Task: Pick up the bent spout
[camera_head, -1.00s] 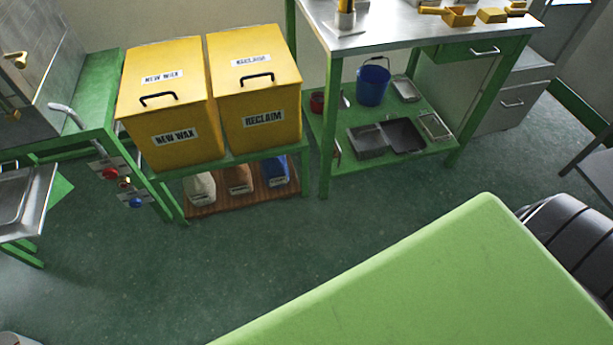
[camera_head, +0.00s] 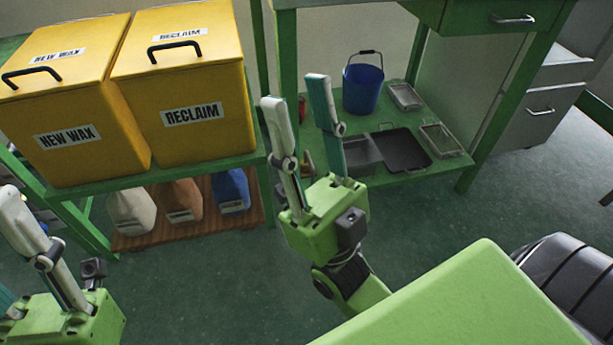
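I cannot make out the bent spout in the current view. My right gripper (camera_head: 295,90) stands in the middle of the view, pointing up and away. Its two fingers are apart with nothing between them, in front of the gap between the reclaim bin and the shelf table. My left gripper (camera_head: 18,207) is at the lower left edge, below the new wax bin. One pale finger shows clearly. The rest is cut off by the picture edge, so its opening cannot be judged.
The yellow new wax bin (camera_head: 70,110) and reclaim bin (camera_head: 190,95) stand on a green stand. Several jugs sit below on a wooden board. A blue bucket (camera_head: 362,88) and trays (camera_head: 405,150) are on the shelf at right. The floor (camera_head: 205,285) ahead is clear.

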